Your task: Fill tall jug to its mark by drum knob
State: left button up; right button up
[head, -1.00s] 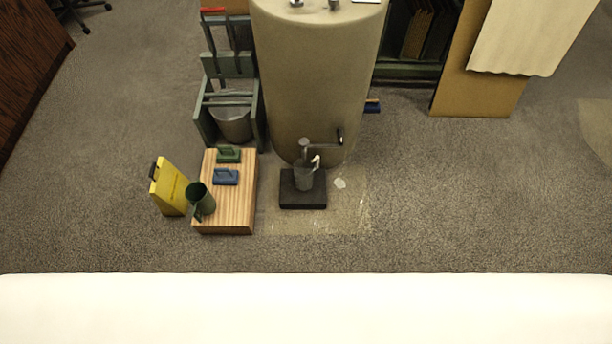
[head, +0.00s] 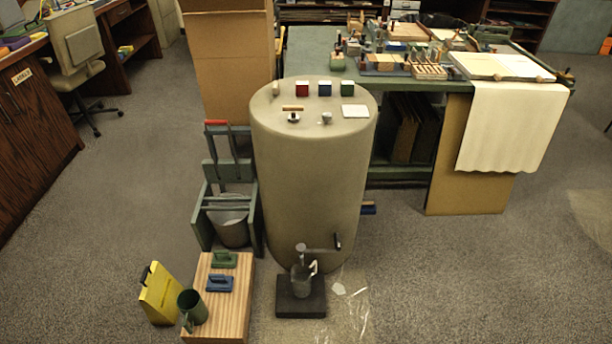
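The tall beige drum (head: 312,170) stands upright on the floor at the centre of the head view. A dark tap handle (head: 338,241) sticks out to the right near its bottom, joined to the grey spout (head: 301,252). A grey jug (head: 300,282) with a pale handle stands under the spout on a black block (head: 301,305). A dark green jug (head: 192,308) stands on the wooden platform (head: 238,303) to the left. Any mark or liquid level in the jugs is too small to tell. Neither of my grippers is in view.
Small coloured blocks, fittings and a white card (head: 355,111) lie on the drum top. A mop bucket (head: 231,222), a yellow floor sign (head: 160,294) and green and blue handled tools (head: 219,283) are left. A cluttered table (head: 300,55) stands behind. Carpet at right is clear.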

aim_at(301, 249)
jog(key=u, duration=0.35)
jog(key=i+l+u, duration=0.2)
jog(key=l, duration=0.15)
jog(key=l+u, duration=0.2)
jog(key=i+l+u, duration=0.2)
jog(key=l, duration=0.3)
jog(key=l+u, duration=0.2)
jog(key=l, duration=0.15)
jog(key=i+l, duration=0.1)
jog(key=l, duration=0.45)
jog(key=i+l+u, duration=0.1)
jog(key=l, duration=1)
jog(key=i, duration=0.05)
